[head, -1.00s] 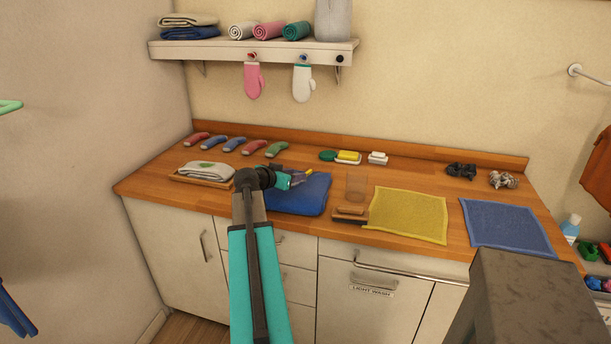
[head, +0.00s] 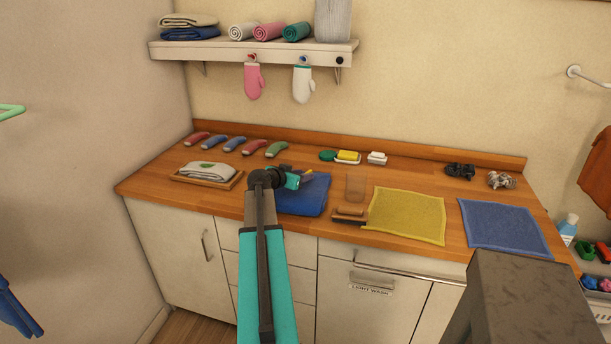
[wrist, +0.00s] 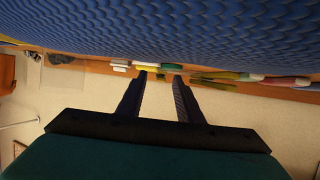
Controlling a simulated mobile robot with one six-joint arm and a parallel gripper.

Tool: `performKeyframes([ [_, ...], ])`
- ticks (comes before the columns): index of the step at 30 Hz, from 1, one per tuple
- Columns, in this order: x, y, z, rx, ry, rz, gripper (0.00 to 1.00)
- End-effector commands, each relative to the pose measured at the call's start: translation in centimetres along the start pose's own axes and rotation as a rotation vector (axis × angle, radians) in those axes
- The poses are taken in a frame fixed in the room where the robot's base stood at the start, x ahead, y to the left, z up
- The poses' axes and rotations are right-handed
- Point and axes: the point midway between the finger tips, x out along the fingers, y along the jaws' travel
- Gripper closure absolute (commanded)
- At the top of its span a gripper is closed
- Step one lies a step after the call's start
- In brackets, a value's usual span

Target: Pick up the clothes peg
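My gripper (head: 301,180) is low over the folded blue cloth (head: 303,205) on the worktop. In the wrist view its two dark fingers (wrist: 159,75) stand apart, with no thing clearly held between them. The blue cloth's textured surface (wrist: 160,25) fills the top of that tilted view, close to the fingers. A small yellow piece (head: 307,173) shows beside the gripper in the head view; it may be the clothes peg, but it is too small and partly hidden to tell. I cannot clearly make out a peg in the wrist view.
A brush (head: 349,214), a clear tumbler (head: 356,187) and a yellow cloth (head: 408,214) lie right of the blue cloth. A tray (head: 177,178) with a folded towel is to the left. Several socks (head: 254,147), a sponge (head: 348,155) and white soap (head: 377,158) sit behind.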

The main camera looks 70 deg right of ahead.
Motion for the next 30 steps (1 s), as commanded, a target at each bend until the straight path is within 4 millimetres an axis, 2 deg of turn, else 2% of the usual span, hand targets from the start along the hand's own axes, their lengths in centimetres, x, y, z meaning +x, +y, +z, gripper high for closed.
performKeyframes([
  [14,-0.05,-0.01,0.05,0.0,-0.001,0.0,0.67],
  [20,-0.06,-0.03,0.05,0.0,-0.001,0.0,1.0],
  [30,-0.07,-0.05,0.05,0.0,0.0,-0.001,1.0],
])
